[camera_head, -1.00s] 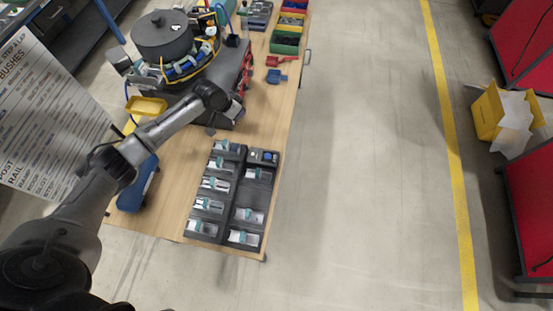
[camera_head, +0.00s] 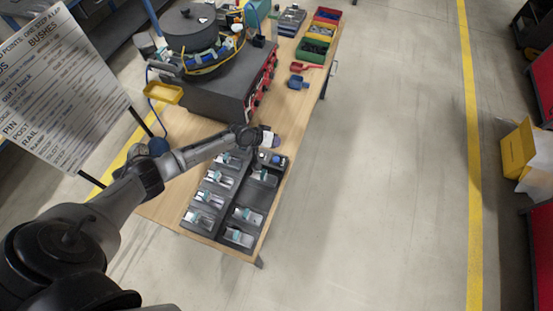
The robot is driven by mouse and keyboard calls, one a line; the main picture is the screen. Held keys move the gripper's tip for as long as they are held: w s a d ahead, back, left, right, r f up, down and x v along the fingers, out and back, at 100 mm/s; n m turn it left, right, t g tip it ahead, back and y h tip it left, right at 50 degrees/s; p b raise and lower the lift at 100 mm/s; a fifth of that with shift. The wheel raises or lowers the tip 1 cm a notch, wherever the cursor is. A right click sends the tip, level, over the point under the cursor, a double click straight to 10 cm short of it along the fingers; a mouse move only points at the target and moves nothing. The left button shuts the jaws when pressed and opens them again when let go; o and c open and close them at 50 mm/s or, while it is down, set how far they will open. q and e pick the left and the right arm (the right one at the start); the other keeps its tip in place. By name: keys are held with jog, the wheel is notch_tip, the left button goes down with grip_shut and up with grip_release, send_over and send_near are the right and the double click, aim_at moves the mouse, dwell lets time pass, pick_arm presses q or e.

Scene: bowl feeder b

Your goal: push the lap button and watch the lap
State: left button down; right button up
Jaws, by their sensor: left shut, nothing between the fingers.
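The bowl feeder, with its dark round bowl (camera_head: 192,28), stands on a grey base (camera_head: 208,98) at the far end of the wooden bench. Several small red parts (camera_head: 262,82) line the base's right side. A black compartment tray (camera_head: 228,200) lies at the bench's near end. At its far right corner is a small panel with a blue round piece (camera_head: 276,159); I cannot tell if this is the lap button. My left gripper (camera_head: 259,158) is shut and empty, beside this panel. Its fingertips are small and unclear, so contact cannot be told. My right gripper is out of view.
A yellow tray (camera_head: 164,92) sticks out left of the feeder. A printed board (camera_head: 58,85) stands at left. Red and blue scoops (camera_head: 298,83) and coloured bins (camera_head: 312,50) lie farther back. Open floor (camera_head: 390,180) is at right.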

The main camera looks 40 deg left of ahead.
pick_arm(q)
jog(key=shift+f, duration=0.15)
jog(key=b, duration=0.7)
send_over(275, 158)
notch_tip(275, 158, down, 8)
jog(key=shift+r, duration=0.25)
jog(key=shift+f+b, duration=0.45)
jog(key=shift+f, duration=0.05)
dwell(1.1)
